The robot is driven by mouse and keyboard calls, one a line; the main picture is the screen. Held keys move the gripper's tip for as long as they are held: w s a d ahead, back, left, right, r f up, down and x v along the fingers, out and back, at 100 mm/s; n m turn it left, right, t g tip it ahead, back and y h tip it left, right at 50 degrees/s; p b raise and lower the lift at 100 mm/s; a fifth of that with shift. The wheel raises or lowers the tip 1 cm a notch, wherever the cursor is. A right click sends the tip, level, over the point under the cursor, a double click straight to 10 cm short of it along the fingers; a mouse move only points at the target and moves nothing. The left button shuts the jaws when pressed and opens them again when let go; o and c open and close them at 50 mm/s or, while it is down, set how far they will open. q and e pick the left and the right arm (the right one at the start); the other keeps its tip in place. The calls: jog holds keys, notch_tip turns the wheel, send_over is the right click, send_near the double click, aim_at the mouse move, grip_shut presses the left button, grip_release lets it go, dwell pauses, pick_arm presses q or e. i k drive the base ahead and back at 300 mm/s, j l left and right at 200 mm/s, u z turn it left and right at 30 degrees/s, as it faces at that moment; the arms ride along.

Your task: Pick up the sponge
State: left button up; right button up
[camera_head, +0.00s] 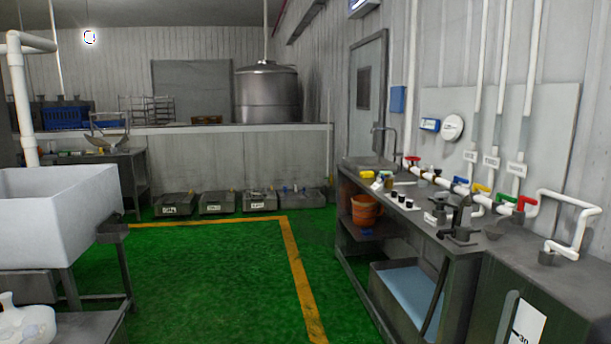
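I cannot pick out a sponge for certain. A small yellow item (367,174) lies near the back of the metal counter (350,181) on the right, close to the sink tap (384,137); it is too small to tell what it is. Small dark-topped containers and a white item stand beside it. Neither of my grippers is in view.
An orange bucket (365,211) and a blue-lined bin (408,290) sit under the counter. Dark metal fittings (460,222) stand on it. A white tub (60,215) is on the left. The green floor (215,280) between is clear, with a yellow line (298,268).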

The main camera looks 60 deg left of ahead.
aim_at(362, 174)
jog(key=u, duration=1.65)
